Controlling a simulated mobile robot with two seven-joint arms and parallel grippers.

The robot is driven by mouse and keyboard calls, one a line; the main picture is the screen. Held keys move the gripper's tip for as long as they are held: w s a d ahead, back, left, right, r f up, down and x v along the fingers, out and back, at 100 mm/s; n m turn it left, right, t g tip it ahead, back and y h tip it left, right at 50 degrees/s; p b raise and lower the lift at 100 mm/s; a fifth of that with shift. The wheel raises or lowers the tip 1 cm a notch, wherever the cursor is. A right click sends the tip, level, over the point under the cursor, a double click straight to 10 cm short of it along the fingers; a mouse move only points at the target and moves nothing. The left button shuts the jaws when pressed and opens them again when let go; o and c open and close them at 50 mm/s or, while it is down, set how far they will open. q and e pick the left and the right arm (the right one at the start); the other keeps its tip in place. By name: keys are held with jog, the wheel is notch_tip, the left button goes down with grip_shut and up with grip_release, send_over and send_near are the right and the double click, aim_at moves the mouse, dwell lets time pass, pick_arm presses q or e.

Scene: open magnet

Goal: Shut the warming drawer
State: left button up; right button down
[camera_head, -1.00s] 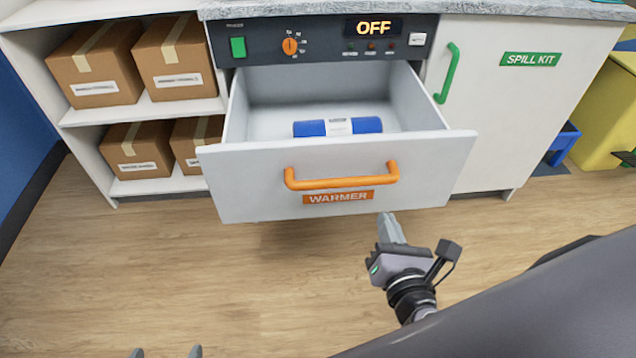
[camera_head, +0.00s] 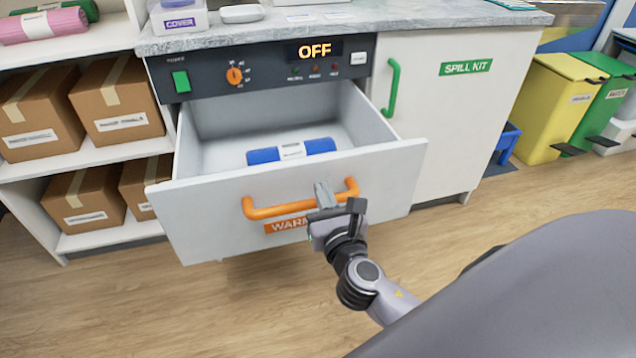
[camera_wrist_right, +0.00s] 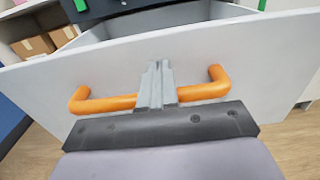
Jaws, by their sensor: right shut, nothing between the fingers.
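The warming drawer (camera_head: 220,219) is pulled out under the dark control panel, and its inside shows. Its white front fills much of the right wrist view (camera_wrist_right: 240,60). An orange handle (camera_head: 268,211) runs across the front above an orange label partly covered by my arm; the handle also shows in the right wrist view (camera_wrist_right: 105,104). A blue roll (camera_head: 318,146) with a white band lies inside the drawer. My right gripper (camera_head: 322,188) is shut and empty, in front of the drawer face at the handle's right part. I cannot tell if it touches. My left gripper is out of view.
A control panel (camera_head: 270,63) reading OFF sits above the drawer. A white spill kit cabinet (camera_head: 450,110) with a green handle stands to the right. Shelves with brown boxes (camera_head: 118,105) stand to the left. The wooden floor in front is clear.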

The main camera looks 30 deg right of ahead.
aim_at(314, 173)
jog(key=x, duration=0.3)
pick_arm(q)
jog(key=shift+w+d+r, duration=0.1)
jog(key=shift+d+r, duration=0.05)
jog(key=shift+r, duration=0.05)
pick_arm(e)
jog(key=shift+w+d, duration=0.1)
jog(key=shift+w, duration=0.2)
